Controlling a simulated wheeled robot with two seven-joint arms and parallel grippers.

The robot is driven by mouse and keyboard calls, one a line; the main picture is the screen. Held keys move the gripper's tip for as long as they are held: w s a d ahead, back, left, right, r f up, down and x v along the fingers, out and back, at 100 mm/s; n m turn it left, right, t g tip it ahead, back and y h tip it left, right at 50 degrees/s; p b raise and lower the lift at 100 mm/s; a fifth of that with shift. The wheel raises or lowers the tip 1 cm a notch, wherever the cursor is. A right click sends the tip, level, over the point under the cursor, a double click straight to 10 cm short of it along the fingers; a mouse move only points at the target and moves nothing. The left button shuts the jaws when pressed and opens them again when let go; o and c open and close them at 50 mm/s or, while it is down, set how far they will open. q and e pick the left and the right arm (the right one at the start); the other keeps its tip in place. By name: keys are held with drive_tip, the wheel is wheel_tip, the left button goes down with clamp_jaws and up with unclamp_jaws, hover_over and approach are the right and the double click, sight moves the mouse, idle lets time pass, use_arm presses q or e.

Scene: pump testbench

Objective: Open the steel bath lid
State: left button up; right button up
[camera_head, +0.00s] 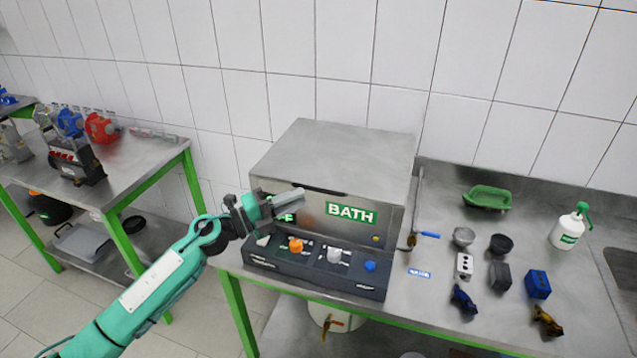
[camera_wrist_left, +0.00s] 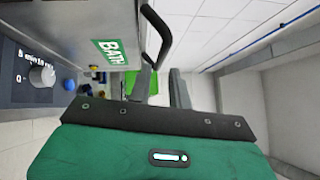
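The steel bath (camera_head: 375,235) is a boxy unit with a green BATH label, standing on the steel bench. Its grey lid (camera_head: 345,155) lies flat and closed on top. A dark handle (camera_head: 330,189) runs along the lid's front edge; it shows as a black bar (camera_wrist_left: 158,30) in the left wrist view. My left gripper (camera_head: 285,203) is in front of the bath's left front, below and left of the handle. Its fingers (camera_wrist_left: 162,88) are apart with nothing between them. I cannot tell whether they touch the bath. My right gripper is not in view.
A dark control panel (camera_head: 315,268) with an orange knob, a grey knob and a blue button juts out below the gripper. A blue-handled valve (camera_head: 428,235) stands right of the bath. Several small parts and a white bottle (camera_head: 568,230) occupy the right bench. Tiled wall stands behind.

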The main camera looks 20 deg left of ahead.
sight(315, 191)
use_arm(q)
drive_tip(key=p+x, duration=0.1)
drive_tip(key=x, duration=0.3)
drive_tip(key=shift+w+d+r, duration=0.2)
drive_tip(key=shift+w+d, duration=0.05)
drive_tip(key=shift+w, duration=0.05)
drive_tip(key=shift+p+x, duration=0.4)
drive_tip(key=shift+x, duration=0.35)
drive_tip(key=shift+f, duration=0.15)
clamp_jaws()
